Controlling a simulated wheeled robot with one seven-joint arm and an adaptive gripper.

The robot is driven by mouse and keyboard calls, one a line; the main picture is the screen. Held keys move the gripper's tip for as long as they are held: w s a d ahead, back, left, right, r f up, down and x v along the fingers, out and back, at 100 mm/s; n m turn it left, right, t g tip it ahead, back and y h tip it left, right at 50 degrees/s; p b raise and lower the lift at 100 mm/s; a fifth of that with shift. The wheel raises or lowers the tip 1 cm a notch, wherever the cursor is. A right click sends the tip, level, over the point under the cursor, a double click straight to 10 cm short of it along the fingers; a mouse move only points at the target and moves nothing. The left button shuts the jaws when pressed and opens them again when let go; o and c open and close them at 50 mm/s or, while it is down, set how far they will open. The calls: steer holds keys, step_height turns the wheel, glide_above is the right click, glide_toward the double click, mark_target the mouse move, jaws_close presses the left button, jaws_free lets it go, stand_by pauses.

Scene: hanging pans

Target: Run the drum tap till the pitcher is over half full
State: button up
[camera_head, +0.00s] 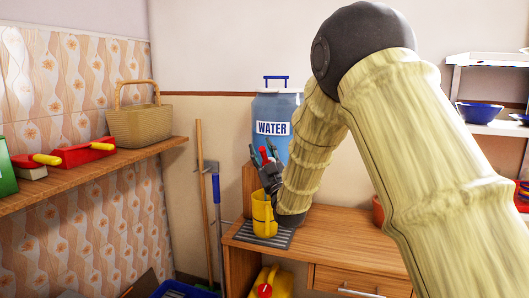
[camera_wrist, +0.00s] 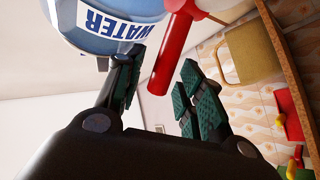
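The blue drum marked WATER (camera_head: 273,108) stands at the back wall, and it also shows at the top of the wrist view (camera_wrist: 105,30). Its red tap (camera_wrist: 172,55) sticks out between my fingers and shows as a small red spot in the head view (camera_head: 264,154). My gripper (camera_head: 268,158) is open in the wrist view, with a finger on each side of the tap and visible gaps. The yellow pitcher (camera_head: 261,214) stands upright below my gripper on a grey slatted mat (camera_head: 276,239). Its inside and water level are hidden. I see no water stream.
The mat lies on a wooden cabinet top (camera_head: 335,237). A yellow container (camera_head: 275,283) sits below. A wall shelf (camera_head: 90,172) at left holds a wicker basket (camera_head: 140,124) and red dustpan (camera_head: 85,153). A broom handle (camera_head: 202,200) leans left of the drum.

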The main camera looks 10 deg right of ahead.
steer(key=v, duration=1.1)
steer(key=shift+s+f, duration=0.25)
steer(key=shift+s, duration=0.05)
steer(key=shift+d, duration=0.1)
steer(key=c, duration=0.6)
steer(key=shift+d+n, duration=0.2)
steer(key=shift+n, duration=0.5)
jaws_close()
steer(key=s+d+f+n+g+y+b, duration=0.1)
steer(key=s+d+n+g+y, duration=0.15)
steer(key=n, duration=0.85)
steer(key=s+d+f+n+g+y+b, duration=0.1)
steer(key=d+n+g+y+b, duration=0.2)
steer(key=n, duration=0.9)
steer(key=w+a+r, duration=0.2)
steer(key=w+a, duration=0.1)
steer(key=w, duration=0.2)
steer(key=w+a+r+y, duration=0.1)
steer(key=w+a+r, duration=0.2)
steer(key=w, duration=0.3)
steer(key=shift+a+p, duration=0.45)
